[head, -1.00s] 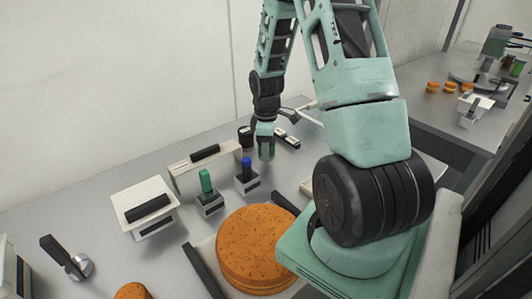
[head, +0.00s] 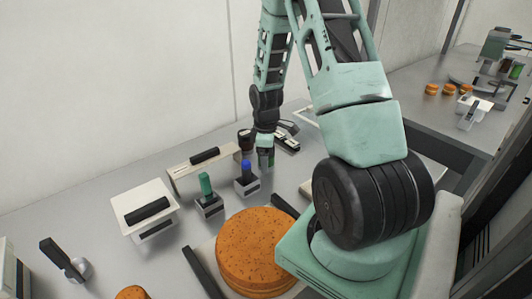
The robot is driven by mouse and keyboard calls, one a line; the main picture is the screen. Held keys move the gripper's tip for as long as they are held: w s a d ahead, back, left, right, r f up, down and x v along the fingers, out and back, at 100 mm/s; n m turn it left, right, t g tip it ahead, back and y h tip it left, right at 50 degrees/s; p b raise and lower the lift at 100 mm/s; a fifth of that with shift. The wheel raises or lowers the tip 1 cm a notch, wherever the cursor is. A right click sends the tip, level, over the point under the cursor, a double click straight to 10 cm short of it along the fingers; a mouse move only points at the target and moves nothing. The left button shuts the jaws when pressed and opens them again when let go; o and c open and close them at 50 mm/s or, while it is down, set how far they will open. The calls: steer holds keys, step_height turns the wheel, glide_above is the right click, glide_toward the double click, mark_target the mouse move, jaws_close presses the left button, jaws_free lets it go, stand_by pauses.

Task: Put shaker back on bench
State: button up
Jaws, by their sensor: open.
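My gripper (head: 265,162) points down over the grey bench (head: 100,205), towards the back, behind and right of the blue-topped holder. Its jaws are open. A small dark green patch shows at the fingers; I cannot tell whether it is the shaker or part of the gripper. A dark round container (head: 245,139) stands just left of the gripper, partly hidden by the arm. I cannot tell for certain which thing is the shaker.
A green-topped piece (head: 205,186) and a blue-topped piece (head: 246,171) stand in grey holders. A large orange-brown round (head: 257,245) lies in front. A white box with a black handle (head: 146,208) stands left. A second bench (head: 425,120) is at right.

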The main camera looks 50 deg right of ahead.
step_height(320, 180, up, 12)
steer(key=shift+r+b, duration=0.1)
steer(key=shift+b, duration=0.75)
steer(key=s+a+r+n, duration=0.1)
steer(key=a+r, duration=0.2)
steer(key=a, duration=2.3)
steer(key=s+a+r, duration=0.1)
steer(key=s+a, duration=1.3)
steer(key=s, duration=0.2)
steer(key=shift+a+n+y, duration=0.3)
